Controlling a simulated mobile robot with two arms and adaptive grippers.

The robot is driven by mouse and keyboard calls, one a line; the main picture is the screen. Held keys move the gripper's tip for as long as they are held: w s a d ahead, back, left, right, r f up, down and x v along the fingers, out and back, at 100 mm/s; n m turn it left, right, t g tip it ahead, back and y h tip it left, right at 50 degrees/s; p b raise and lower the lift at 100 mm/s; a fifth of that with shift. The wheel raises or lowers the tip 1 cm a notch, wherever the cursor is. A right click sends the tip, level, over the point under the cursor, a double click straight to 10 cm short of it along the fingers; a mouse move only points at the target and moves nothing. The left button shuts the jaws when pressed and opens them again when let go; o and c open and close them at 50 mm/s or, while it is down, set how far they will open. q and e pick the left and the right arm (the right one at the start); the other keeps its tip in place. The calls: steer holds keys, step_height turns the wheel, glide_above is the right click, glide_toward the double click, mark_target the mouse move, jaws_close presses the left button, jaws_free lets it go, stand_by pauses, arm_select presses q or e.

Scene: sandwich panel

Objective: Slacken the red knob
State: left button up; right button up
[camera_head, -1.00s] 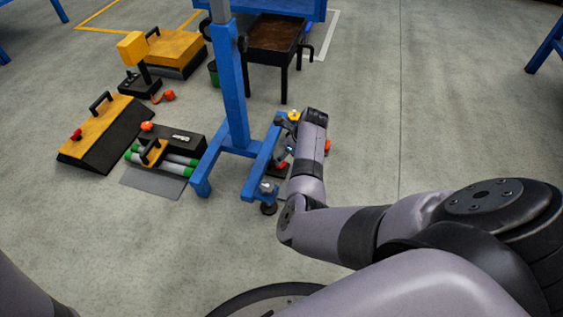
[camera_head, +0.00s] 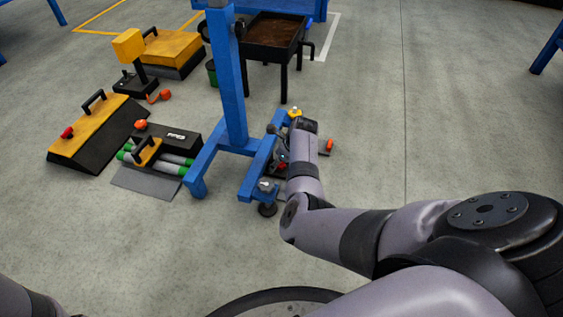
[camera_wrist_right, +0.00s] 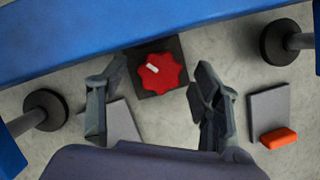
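The red knob (camera_wrist_right: 161,74) shows in the right wrist view, lobed, with a white mark near its upper left. It sits on a dark square plate (camera_wrist_right: 147,53). My right gripper (camera_wrist_right: 158,92) has its two fingers apart, one to the left and one to the right of the knob; I cannot tell whether they are level with it. In the head view a small bit of red (camera_head: 283,166) shows beside my right wrist, and the arm hides most of that spot. My left gripper is not in view; only part of that arm shows at the lower left.
A blue stand (camera_head: 232,90) with foot beams is close to my right arm. In the right wrist view its blue beam (camera_wrist_right: 60,45) runs above the knob, with black feet on both sides. An orange block (camera_wrist_right: 278,138) lies at right. Yellow-topped ramps stand left; floor at right is clear.

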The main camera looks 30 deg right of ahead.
steer(key=c, duration=1.2)
steer(key=shift+o, duration=0.2)
steer(key=shift+d+r+n+p, duration=0.15)
steer(key=shift+n+p, duration=0.55)
steer(key=shift+p, duration=0.15)
steer(key=shift+n+y+p, duration=0.4)
steer(key=shift+n+y, duration=0.1)
steer(key=shift+n, duration=0.3)
steer(key=shift+f+n+g+y, duration=0.2)
steer(key=shift+n+g+y, duration=0.25)
steer(key=shift+n, duration=0.65)
steer(key=shift+w+d+n+g+y+b, duration=0.1)
steer(key=shift+n+g+y+b, duration=0.3)
steer(key=shift+n, duration=0.8)
